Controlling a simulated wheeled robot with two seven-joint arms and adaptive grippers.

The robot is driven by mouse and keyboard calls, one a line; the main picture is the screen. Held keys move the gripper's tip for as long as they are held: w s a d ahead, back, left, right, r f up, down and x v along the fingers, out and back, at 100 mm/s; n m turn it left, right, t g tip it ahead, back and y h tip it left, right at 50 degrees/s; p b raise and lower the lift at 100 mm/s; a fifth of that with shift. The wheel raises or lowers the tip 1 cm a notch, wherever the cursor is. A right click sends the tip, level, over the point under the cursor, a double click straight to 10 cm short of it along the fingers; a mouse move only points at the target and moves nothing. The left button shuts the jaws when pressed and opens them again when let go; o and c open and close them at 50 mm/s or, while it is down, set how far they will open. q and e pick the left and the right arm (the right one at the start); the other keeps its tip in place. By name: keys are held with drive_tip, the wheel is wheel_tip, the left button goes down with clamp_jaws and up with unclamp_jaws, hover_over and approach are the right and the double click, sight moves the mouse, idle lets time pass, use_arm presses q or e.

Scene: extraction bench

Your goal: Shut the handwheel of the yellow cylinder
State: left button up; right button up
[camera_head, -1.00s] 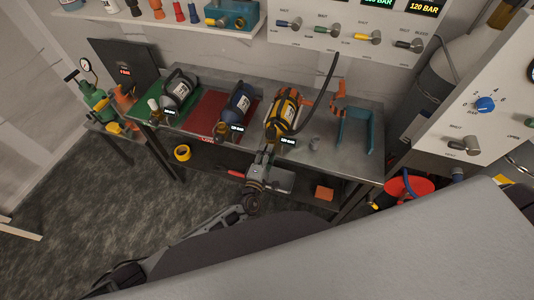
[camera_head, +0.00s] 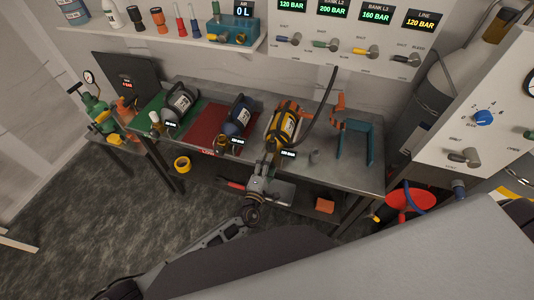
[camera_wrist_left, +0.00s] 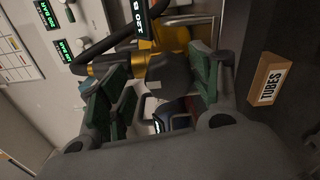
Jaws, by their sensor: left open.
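The yellow cylinder (camera_head: 284,128) lies on the metal bench with its valve end toward me. A black hose runs from near that end up to the wall panel. My left gripper (camera_head: 270,162) is at the valve end, reaching in from the front edge. In the left wrist view, its open green-padded fingers (camera_wrist_left: 160,72) stand on either side of a dark knob-like part, which looks like the handwheel (camera_wrist_left: 170,72), in front of the yellow-brass valve body (camera_wrist_left: 170,38). I cannot tell whether the pads touch it. My right gripper is not in view.
A blue cylinder (camera_head: 238,113) on a red mat (camera_head: 206,128) and a dark cylinder (camera_head: 181,102) on a green mat lie to the left. A teal bracket (camera_head: 357,140) stands at right. A wall panel (camera_head: 345,60) carries several valves and displays.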

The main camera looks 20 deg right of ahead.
sight(270, 151)
use_arm(q)
drive_tip(key=shift+w+d+r, duration=0.1)
drive_tip(key=shift+w+r, duration=0.05)
drive_tip(key=shift+r, duration=1.05)
drive_tip(key=shift+w+r, duration=0.1)
drive_tip(key=shift+r, duration=2.95)
drive_tip(key=shift+s+r, duration=0.1)
drive_tip(key=shift+r, duration=0.35)
drive_tip(key=shift+s+a, duration=0.2)
drive_tip(key=shift+s, duration=0.1)
drive_tip(key=p+v, duration=0.3)
drive_tip(key=v, duration=1.2)
drive_tip(key=shift+s+a+f, duration=0.2)
drive_tip(key=shift+a+f, duration=0.05)
